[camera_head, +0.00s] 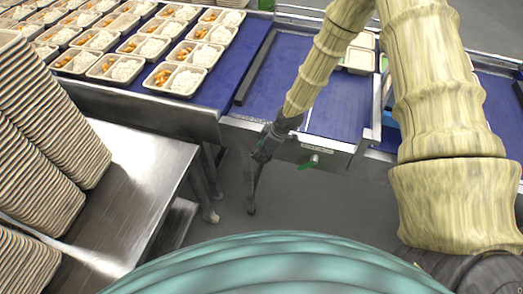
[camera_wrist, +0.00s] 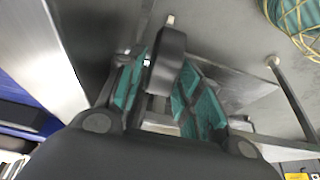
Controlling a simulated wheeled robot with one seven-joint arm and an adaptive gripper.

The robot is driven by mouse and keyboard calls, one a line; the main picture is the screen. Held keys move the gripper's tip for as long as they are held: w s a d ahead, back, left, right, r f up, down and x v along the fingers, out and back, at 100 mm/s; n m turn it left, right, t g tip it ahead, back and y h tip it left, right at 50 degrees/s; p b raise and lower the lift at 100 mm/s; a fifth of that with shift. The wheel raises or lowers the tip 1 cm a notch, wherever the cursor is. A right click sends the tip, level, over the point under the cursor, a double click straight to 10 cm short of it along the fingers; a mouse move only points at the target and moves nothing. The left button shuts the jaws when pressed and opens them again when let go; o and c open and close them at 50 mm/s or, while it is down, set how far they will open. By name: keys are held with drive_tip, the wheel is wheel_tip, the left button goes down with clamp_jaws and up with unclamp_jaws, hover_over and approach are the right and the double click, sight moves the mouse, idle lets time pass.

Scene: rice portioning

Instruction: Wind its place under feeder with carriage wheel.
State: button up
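My gripper (camera_head: 268,140) is at the front edge of the conveyor frame in the head view, pointing down. In the wrist view my gripper (camera_wrist: 162,92) has its teal pads on either side of a dark rounded handle (camera_wrist: 169,62), and they appear closed on it. The handle looks like part of the carriage wheel; the rest of the wheel is hidden or cannot be made out. In the head view the gripper covers this spot. A feeder cannot be clearly made out. A pale tray (camera_head: 358,60) sits on the blue belt behind my arm.
Filled trays (camera_head: 121,68) stand in rows on the blue belt (camera_head: 232,72) at the upper left. A dark bar (camera_head: 257,66) lies across the belt. A small green part (camera_head: 314,160) is on the front rail. Stacked trays (camera_head: 45,120) stand on a steel table (camera_head: 150,165) at left.

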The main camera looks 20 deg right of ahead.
drive_tip(key=shift+x, duration=1)
drive_tip(key=shift+c, duration=0.2)
drive_tip(key=c, duration=0.7)
drive_tip(key=shift+w+a+h, duration=0.1)
drive_tip(key=shift+a+h, duration=0.05)
drive_tip(key=shift+h, duration=0.25)
drive_tip(key=shift+w+a+g+h, duration=0.1)
drive_tip(key=shift+a+g+h, duration=0.05)
drive_tip(key=shift+g+h, duration=0.45)
drive_tip(key=shift+w+a+f+g+h+b, duration=0.1)
drive_tip(key=shift+a+g+h+b, duration=0.05)
drive_tip(key=shift+g+h+b, duration=0.95)
drive_tip(key=shift+h, duration=0.4)
